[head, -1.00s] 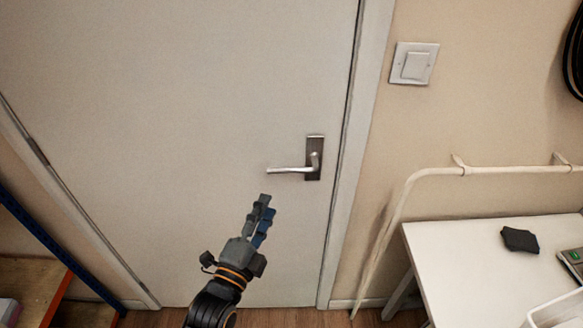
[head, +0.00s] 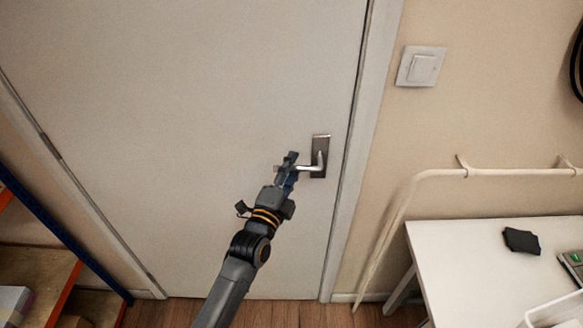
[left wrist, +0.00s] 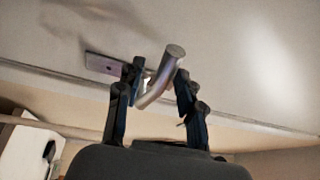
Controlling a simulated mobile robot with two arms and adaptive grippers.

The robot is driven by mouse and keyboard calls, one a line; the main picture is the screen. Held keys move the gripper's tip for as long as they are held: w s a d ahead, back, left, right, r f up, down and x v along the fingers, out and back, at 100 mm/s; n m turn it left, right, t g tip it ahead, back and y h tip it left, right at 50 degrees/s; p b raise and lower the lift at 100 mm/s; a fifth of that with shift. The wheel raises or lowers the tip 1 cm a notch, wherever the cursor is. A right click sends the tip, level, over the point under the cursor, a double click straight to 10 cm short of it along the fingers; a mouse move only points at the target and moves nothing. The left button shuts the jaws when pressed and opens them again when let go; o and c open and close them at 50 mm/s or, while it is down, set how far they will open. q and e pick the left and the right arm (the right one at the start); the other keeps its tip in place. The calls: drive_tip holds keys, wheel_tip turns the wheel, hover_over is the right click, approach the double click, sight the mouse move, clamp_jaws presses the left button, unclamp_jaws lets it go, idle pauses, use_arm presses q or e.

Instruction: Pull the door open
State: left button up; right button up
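The white door (head: 180,120) fills the middle of the head view and looks closed in its frame. Its silver lever handle (head: 309,168) sits on a dark plate near the door's right edge. My left gripper (head: 287,165) is at the free end of the lever and covers part of it. In the left wrist view the lever (left wrist: 160,80) lies between the two fingers of the gripper (left wrist: 158,85). The fingers are apart, one on each side of it, and do not look clamped. My right gripper is not in view.
A light switch (head: 421,66) is on the wall right of the door. A white rail (head: 430,174) and a white table (head: 470,270) with a dark object (head: 521,240) stand at the right. Shelving (head: 40,270) stands at the lower left.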

use_arm(q)
clamp_jaws()
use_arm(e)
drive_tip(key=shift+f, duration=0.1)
